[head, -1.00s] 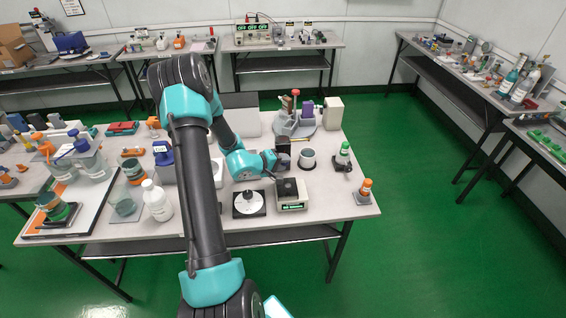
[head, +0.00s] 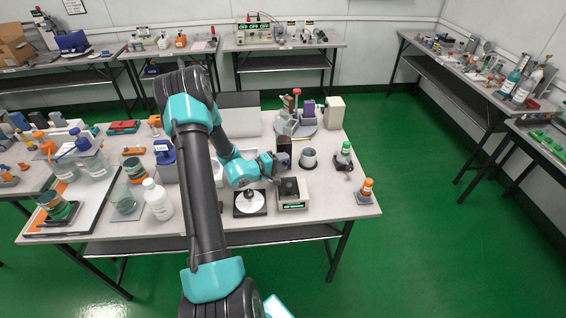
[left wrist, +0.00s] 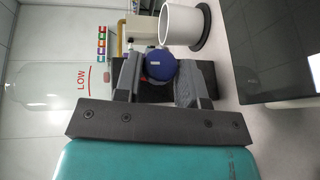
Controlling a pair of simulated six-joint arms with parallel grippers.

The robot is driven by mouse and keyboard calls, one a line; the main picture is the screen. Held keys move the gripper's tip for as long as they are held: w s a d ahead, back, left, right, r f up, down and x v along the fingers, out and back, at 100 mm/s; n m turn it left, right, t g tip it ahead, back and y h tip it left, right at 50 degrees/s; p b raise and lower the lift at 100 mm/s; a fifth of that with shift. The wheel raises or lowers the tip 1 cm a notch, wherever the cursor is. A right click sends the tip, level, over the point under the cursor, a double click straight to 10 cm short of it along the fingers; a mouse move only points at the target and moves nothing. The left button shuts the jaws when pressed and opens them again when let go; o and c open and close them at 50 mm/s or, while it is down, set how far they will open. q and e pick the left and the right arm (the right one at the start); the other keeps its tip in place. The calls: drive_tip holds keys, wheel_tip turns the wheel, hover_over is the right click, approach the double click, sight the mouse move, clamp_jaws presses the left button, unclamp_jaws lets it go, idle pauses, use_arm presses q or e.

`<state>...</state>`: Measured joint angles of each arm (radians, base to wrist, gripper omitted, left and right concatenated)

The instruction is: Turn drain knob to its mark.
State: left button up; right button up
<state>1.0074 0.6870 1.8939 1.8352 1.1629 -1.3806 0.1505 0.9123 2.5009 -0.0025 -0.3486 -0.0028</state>
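My left gripper (head: 283,163) is above the middle of the table, next to a small dark block (head: 283,145). In the left wrist view a round blue knob (left wrist: 159,66) with a small pale mark shows between the two fingers of the left gripper (left wrist: 158,75). The fingers stand apart on either side of the knob, with a narrow gap on the left side; contact on the right is unclear. A clear vessel (left wrist: 55,84) with a red line and the word LOW is at the left of that view. My right gripper is not in view.
A white cup-like container (left wrist: 182,22) on a dark base is close beyond the fingers. In the head view, a small box with a green display (head: 292,193) and a black pad with a white piece (head: 250,203) stand in front of the gripper. Bottles crowd the table's left side.

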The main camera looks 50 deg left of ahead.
use_arm(q)
drive_tip(key=o, duration=0.4)
drive_tip(key=shift+d, duration=0.1)
drive_tip(key=shift+c, duration=0.2)
drive_tip(key=shift+s, duration=0.1)
drive_tip(key=v, duration=1.7)
drive_tip(key=shift+s+r, duration=0.1)
